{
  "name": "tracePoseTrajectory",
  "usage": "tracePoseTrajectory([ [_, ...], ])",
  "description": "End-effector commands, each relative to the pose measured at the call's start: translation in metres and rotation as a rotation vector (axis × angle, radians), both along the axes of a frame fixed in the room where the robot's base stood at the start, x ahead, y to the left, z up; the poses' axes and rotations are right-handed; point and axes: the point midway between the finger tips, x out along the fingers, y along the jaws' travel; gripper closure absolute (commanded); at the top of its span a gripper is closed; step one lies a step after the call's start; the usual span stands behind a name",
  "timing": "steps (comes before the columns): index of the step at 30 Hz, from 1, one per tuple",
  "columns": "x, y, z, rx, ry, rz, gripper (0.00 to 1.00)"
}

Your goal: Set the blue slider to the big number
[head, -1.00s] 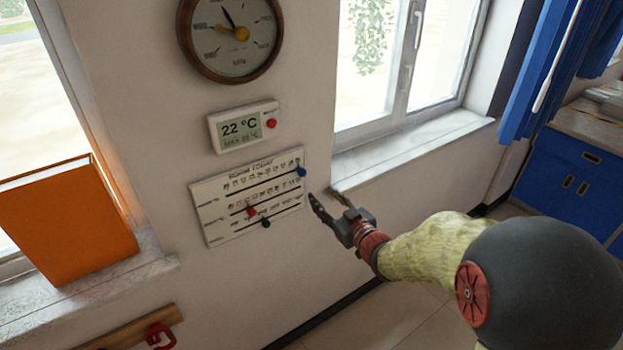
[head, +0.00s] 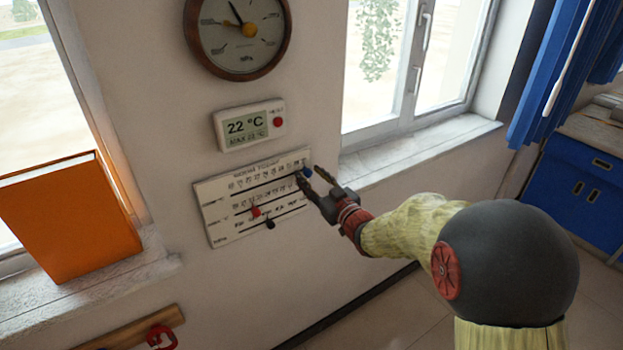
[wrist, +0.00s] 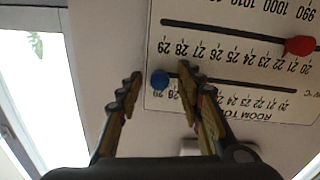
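The blue slider (head: 307,173) sits at the right end of the top slot on the white scale board (head: 222,226). In the wrist view the blue slider (wrist: 160,80) is at the slot's left end, by the high numbers near 29; that view is upside down. My gripper (head: 312,175) is open, its fingers at the blue slider. In the wrist view the open gripper (wrist: 160,72) has one finger on each side of the slider, with visible gaps. The wall display (head: 249,124) shows a large 22 °C and a smaller MAX line, hard to read.
A red slider (head: 256,211) and a black slider (head: 269,224) sit on the lower slots. A round dial (head: 238,60) hangs above the display. An orange box (head: 70,220) stands on the left sill. The window sill (head: 420,138) lies to the right.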

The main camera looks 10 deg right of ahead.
Motion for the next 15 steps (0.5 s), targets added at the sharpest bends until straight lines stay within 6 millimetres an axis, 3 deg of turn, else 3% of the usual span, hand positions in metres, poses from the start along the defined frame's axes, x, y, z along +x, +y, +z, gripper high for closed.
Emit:
tracePoseTrajectory([
  [5,-0.0002,-0.0001,0.0003,0.0,0.0,0.0,0.64],
  [15,-0.0003,-0.0003,0.0002,0.0,0.0,0.0,0.84],
])
